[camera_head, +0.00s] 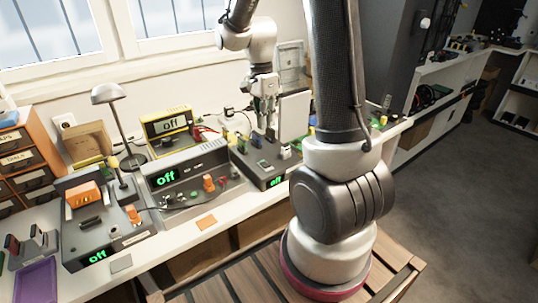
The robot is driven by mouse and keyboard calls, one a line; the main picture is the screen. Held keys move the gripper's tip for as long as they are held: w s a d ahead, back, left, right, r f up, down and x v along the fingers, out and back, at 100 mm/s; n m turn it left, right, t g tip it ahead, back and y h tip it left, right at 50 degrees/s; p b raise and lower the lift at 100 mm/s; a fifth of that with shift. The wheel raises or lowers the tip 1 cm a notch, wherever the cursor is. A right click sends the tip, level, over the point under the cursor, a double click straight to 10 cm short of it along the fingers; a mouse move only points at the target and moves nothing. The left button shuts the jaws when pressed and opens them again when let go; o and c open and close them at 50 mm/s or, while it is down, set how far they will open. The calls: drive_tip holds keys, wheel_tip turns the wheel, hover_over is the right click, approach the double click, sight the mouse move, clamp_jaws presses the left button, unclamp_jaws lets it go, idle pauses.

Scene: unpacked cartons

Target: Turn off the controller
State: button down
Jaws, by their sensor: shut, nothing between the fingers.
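Several devices on the workbench show green "off" displays, and I cannot tell which is the controller. A dark grey box (249,165) with small parts on top and a display at its front right lies below my gripper. A grey console (195,172) with an orange knob stands left of it. A yellow-framed box (168,125) is behind the console. A grey unit (110,232) with an orange block and a lever is at the front left. My gripper (265,126) is shut and empty, pointing down above the dark grey box's back part; contact cannot be told.
A desk lamp (108,95) and an orange drawer cabinet (22,150) stand at the left. A purple tray (36,282) lies at the front left. An upright pale panel (294,117) stands right of my gripper. My arm hides the bench's right part.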

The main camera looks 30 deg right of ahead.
sight(269, 165)
drive_tip(key=f, duration=0.4)
drive_tip(key=s+f, duration=0.1)
drive_tip(key=f, duration=0.8)
drive_tip(key=shift+s, duration=0.3)
drive_tip(key=shift+s+f, duration=0.15)
drive_tip(key=shift+f, duration=0.2)
drive_tip(key=shift+r, duration=0.1)
